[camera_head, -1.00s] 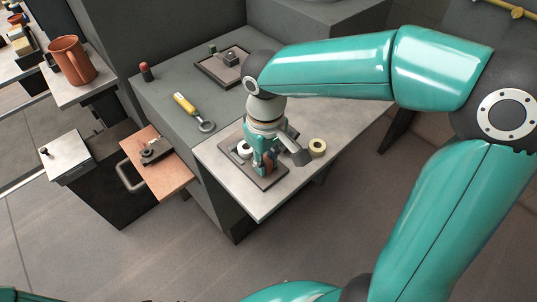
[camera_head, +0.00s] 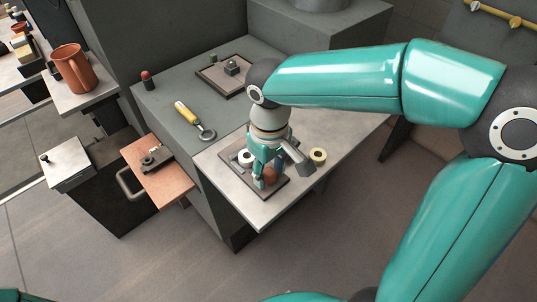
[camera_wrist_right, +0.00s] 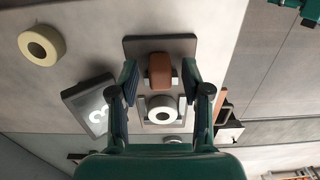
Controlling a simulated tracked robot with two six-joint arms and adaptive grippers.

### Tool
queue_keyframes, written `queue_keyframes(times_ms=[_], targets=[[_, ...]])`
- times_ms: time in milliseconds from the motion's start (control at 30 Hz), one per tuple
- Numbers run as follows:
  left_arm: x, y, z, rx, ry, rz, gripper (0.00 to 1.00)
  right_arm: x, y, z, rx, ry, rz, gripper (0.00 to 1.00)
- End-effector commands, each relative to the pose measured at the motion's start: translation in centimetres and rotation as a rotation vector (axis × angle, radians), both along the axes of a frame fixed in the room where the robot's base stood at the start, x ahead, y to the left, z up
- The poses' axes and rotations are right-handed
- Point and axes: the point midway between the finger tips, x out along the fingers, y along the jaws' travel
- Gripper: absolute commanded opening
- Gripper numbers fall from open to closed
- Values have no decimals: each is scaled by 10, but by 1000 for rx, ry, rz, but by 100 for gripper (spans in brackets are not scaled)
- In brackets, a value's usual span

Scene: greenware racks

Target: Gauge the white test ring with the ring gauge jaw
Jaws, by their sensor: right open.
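The white test ring (camera_wrist_right: 162,110) lies between the grey jaws of the ring gauge, on its dark base plate (camera_wrist_right: 182,44). In the head view the white ring (camera_head: 246,157) shows at the left of the plate (camera_head: 277,188). The gauge's sliding jaw has a brown grip (camera_wrist_right: 160,70), seen in the head view (camera_head: 271,175) beside my fingers. My right gripper (camera_wrist_right: 160,82) is open, its fingers on either side of the brown grip, with gaps visible. A tilted dark display (camera_wrist_right: 92,104) beside the plate shows a pale figure, not clearly readable. My left gripper is out of view.
A cream ring (camera_head: 318,155) lies on the pale table (camera_head: 228,179), right of the gauge. A yellow-handled tool (camera_head: 187,113) and a dark tray (camera_head: 208,75) lie on the grey bench. A brown mug (camera_head: 72,70) stands far left. The table's front edge is close to the gauge.

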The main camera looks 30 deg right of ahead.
Motion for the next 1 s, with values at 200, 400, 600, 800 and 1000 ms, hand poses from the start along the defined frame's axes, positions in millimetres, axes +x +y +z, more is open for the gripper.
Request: queue_keyframes(times_ms=[200, 400, 600, 800, 1000], targets=[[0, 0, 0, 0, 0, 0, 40, 1, 1, 33, 2, -7, 2, 48], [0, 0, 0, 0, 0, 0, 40, 1, 1, 74, 2, -6, 2, 48], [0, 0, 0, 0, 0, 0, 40, 1, 1, 103, 1, -3, 1, 48], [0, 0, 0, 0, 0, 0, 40, 0, 1, 113, 1, 0, 1, 48], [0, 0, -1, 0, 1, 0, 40, 0, 0, 114, 1, 0, 1, 48]])
